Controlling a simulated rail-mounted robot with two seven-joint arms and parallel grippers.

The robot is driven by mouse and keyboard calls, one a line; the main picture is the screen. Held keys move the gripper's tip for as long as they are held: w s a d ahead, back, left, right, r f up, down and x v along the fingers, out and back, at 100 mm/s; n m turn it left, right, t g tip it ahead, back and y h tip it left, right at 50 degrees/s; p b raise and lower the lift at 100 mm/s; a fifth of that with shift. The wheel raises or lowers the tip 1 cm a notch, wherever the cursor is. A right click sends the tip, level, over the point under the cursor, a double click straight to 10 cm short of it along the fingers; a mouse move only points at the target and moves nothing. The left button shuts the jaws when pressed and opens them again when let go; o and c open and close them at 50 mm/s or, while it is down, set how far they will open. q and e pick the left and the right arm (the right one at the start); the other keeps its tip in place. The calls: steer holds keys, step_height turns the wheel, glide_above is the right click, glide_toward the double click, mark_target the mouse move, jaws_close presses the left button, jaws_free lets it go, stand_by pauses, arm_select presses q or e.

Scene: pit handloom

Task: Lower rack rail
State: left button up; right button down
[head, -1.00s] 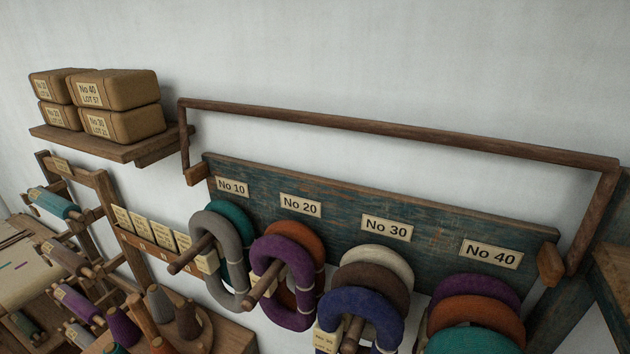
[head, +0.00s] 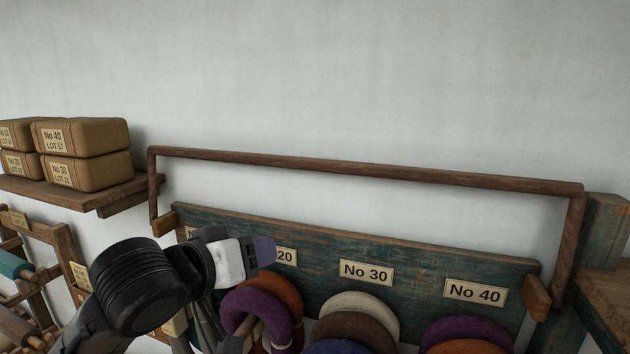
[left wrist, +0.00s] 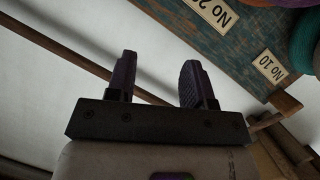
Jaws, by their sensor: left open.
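The rack rail (head: 370,172) is a long brown wooden bar with an arm down at each end. It stands raised above the blue-green rack board (head: 400,250) against the white wall. My left gripper (head: 262,252) is in front of the board near the No 20 label, below the rail and apart from it. In the left wrist view its two dark fingers (left wrist: 155,82) are spread with nothing between them. A dark bar, likely the rail, runs behind the fingers there. My left arm hides the No 10 label and pegs. My right gripper is not in view.
A shelf (head: 100,198) with wrapped yarn packages (head: 85,150) is at the left. A wooden post (head: 602,228) stands at the right. The wall above the rail is clear.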

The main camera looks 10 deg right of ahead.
mark_target(311, 163)
arm_select(q)
step_height(311, 163, up, 12)
steer(key=a+n+b, duration=0.1)
steer(key=n, duration=0.2)
steer(key=w+d+n+h+p, duration=0.1)
steer(key=w+d+n+p, duration=0.1)
steer(key=d, duration=0.1)
steer(key=w+d+n+h+p, duration=0.1)
steer(key=w+d+n+p, duration=0.1)
steer(key=w+d+n, duration=0.1)
steer(key=w+d+n+h+p, duration=0.1)
steer(key=w+d+n+p, duration=0.1)
steer(key=w+d+n, duration=0.1)
steer(key=shift+d+f+g, duration=0.35)
steer(key=shift+d+g, duration=0.05)
steer(key=shift+d, duration=0.25)
steer(key=shift+p+x, duration=0.5)
steer(key=shift+x, duration=0.4)
steer(key=shift+f, duration=0.15)
jaws_close()
